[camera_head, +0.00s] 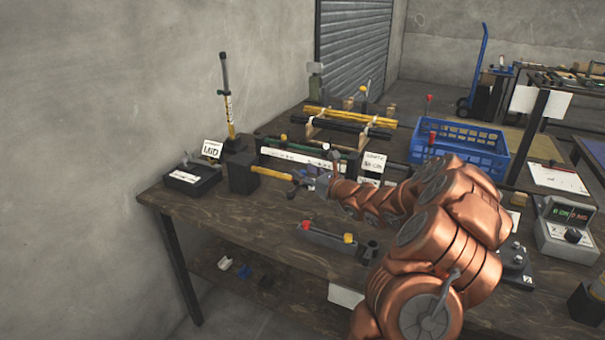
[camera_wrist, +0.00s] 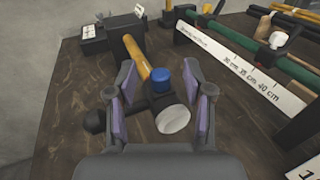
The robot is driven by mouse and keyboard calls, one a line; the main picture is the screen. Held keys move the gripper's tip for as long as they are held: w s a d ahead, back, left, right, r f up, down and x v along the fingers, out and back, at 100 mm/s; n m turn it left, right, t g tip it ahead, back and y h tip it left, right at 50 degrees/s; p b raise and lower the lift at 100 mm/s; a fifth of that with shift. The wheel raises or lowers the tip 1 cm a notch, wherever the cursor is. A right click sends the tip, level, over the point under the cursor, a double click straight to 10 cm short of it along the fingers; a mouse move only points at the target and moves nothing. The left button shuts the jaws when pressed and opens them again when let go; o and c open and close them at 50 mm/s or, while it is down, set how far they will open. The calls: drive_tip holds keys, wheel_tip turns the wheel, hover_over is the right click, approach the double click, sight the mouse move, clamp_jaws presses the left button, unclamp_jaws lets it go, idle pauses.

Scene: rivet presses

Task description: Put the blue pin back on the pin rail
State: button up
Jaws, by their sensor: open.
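In the wrist view a short blue pin (camera_wrist: 161,78) shows its round top between my gripper's spread fingers. My gripper (camera_wrist: 159,75) is open, and I see no contact with the pin. In the head view my gripper (camera_head: 312,181) is low over the left part of the bench, and the blue pin cannot be made out there. The grey pin rail (camera_head: 328,240) lies near the bench's front edge, with a red pin (camera_head: 306,226) and a yellow pin (camera_head: 349,238) on it. The rail is outside the wrist view.
A yellow-handled mallet (camera_wrist: 139,58) lies right beside the blue pin, its dark head and white face close to my fingers. A white ruler strip (camera_wrist: 240,68) runs behind. A blue crate (camera_head: 459,146) stands farther right. Bare bench lies left of the rail.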

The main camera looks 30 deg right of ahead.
drive_tip(key=shift+w+a+f, duration=0.1)
drive_tip(key=shift+w, duration=0.65)
drive_tip(key=c, duration=0.9)
drive_tip(key=shift+c, duration=0.2)
